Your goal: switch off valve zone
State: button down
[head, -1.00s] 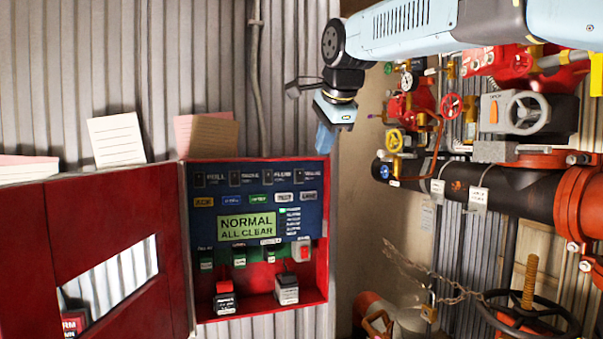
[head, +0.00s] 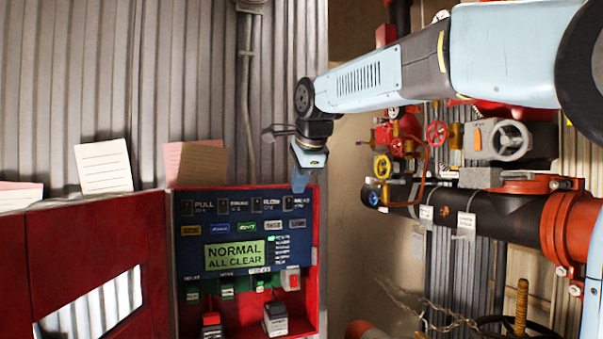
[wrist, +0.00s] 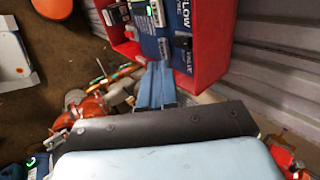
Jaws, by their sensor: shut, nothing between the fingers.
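The red control panel (head: 312,325) hangs on the corrugated wall with its door open to the left. Its blue face (head: 190,262) has a green display reading "NORMAL ALL CLEAR". Along the top is a row of black zone switches. The rightmost, the valve zone switch (head: 288,205), is dark and small; its position is unclear. It also shows in the wrist view (wrist: 182,42), by the "VALVE" lettering. My gripper (head: 300,186) is shut and empty at the panel's upper right corner, close to that switch. In the wrist view its blue fingers (wrist: 157,70) point towards the panel's edge; contact is unclear.
Papers (head: 104,167) stand above the open red door (head: 90,262). A grey conduit (head: 245,90) runs down the wall above the panel. Pipes and handwheels, including a large dark pipe (head: 495,228), fill the right side. Open space lies between panel and pipes.

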aim_at(288, 209)
jog(key=x, duration=0.2)
jog(key=w+x, duration=0.1)
jog(key=x, duration=0.1)
jog(key=r+x, duration=0.1)
jog(key=x, duration=0.2)
jog(key=shift+w+a, duration=0.25)
jog(key=shift+w+a+f, duration=0.1)
jog(key=shift+w+f, duration=0.05)
jog(key=shift+w, duration=0.3)
